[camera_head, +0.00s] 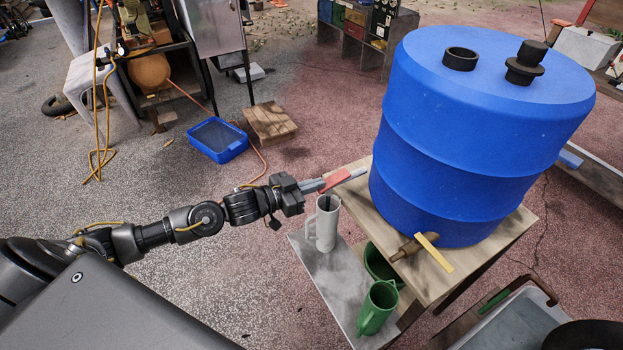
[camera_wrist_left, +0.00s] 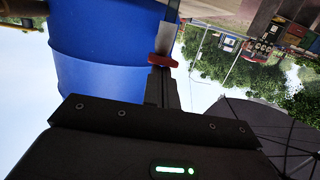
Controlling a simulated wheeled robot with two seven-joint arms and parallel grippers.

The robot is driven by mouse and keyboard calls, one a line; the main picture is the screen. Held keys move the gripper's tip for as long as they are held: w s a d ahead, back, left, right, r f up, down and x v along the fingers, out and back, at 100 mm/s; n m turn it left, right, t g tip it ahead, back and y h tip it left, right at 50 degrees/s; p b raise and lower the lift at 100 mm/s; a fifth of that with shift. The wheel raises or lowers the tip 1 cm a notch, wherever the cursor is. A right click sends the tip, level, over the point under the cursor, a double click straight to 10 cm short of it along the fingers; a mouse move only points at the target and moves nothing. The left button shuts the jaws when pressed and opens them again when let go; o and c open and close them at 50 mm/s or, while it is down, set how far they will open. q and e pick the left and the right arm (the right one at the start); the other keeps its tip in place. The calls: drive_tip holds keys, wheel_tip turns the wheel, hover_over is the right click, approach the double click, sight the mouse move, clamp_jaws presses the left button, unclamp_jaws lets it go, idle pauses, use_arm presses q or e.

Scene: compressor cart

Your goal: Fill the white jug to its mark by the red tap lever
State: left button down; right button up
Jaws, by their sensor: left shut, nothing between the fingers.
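The red tap lever (camera_head: 335,180) sits at the left side of the big blue barrel (camera_head: 470,140), with a pale metal piece running between them. It also shows in the left wrist view (camera_wrist_left: 163,61), right at the fingertips. My left gripper (camera_head: 316,185) is shut and empty, its tips at the lever; I cannot tell whether they touch it. The white jug (camera_head: 324,228) stands upright on a grey shelf (camera_head: 330,273), just below and beside the lever. Its mark and water level cannot be made out. My right gripper is not in view.
A second tap with a yellow lever (camera_head: 434,253) is at the barrel's front. A green jug (camera_head: 375,308) and a green container (camera_head: 377,262) stand below it. The barrel rests on a wooden table (camera_head: 490,248). A blue tray (camera_head: 217,139) lies on the floor.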

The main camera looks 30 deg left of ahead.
use_arm(q)
drive_tip(key=shift+a, duration=0.1)
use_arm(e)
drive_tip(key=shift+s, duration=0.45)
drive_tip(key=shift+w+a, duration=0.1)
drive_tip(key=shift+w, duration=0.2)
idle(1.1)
